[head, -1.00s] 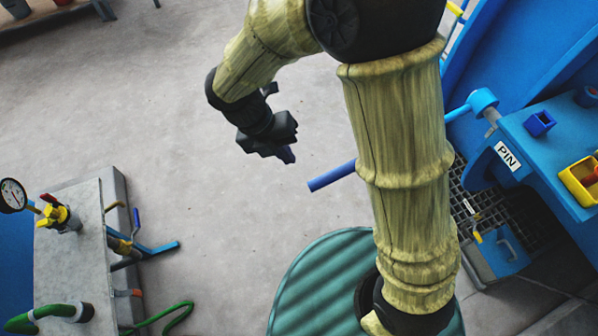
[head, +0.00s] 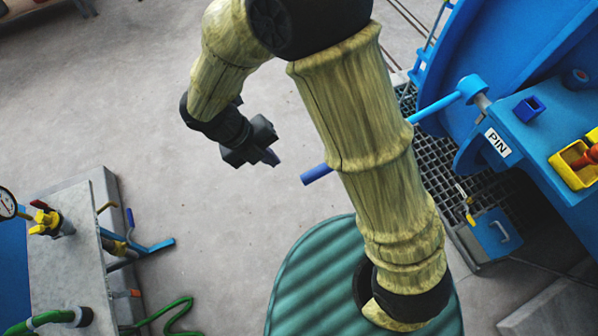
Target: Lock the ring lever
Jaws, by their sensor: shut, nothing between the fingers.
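The ring lever is a long blue bar that slants down to the left from a round blue hub (head: 472,89) on the autoclave at the right. My arm hides its middle. Its darker blue grip end (head: 317,174) sticks out to the left of my arm. My gripper (head: 270,157) is shut and empty, a short way to the left of the grip end in the picture and apart from it. A blue shelf with a white "PIN" label (head: 497,142) stands just below the hub.
A yellow bin (head: 572,172) and a small blue holder (head: 530,109) are on the blue shelf. A blue box (head: 495,234) stands on the floor grating. A grey bench (head: 72,262) with valves and a green hose is at lower left. The floor between is clear.

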